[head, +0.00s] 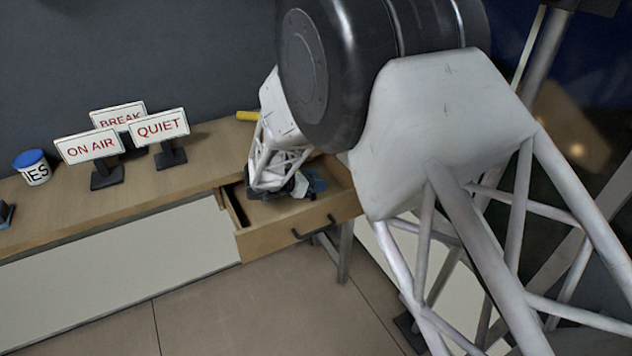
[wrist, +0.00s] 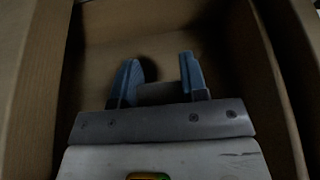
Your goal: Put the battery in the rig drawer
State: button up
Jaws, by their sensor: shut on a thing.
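The rig drawer (head: 270,238) is pulled open at the right end of the wooden desk. My gripper (head: 305,188) reaches down over its opening. In the wrist view, my gripper (wrist: 160,72) has its blue fingers inside the drawer walls (wrist: 35,90), pointing toward the far wall. The fingers are shut on a dim greyish object, seemingly the battery (wrist: 158,93). The light is poor, so its full shape is unclear. I cannot tell whether it touches the drawer floor. In the head view the gripper and arm hide the battery.
Signs reading ON AIR (head: 91,147), BREAK (head: 118,115) and QUIET (head: 160,127) stand on the desk (head: 205,165). A blue-lidded tub (head: 34,168) stands at the left. A yellow object (head: 247,116) lies behind the drawer. The drawer has a dark handle (head: 314,226) in front.

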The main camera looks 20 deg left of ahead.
jog(key=shift+f, duration=0.2)
jog(key=o, duration=1)
jog(key=shift+f, duration=0.1)
jog(key=shift+c, duration=0.2)
jog(key=shift+r, duration=0.2)
jog(key=v, duration=1.2)
jog(key=shift+w+d+r, duration=0.1)
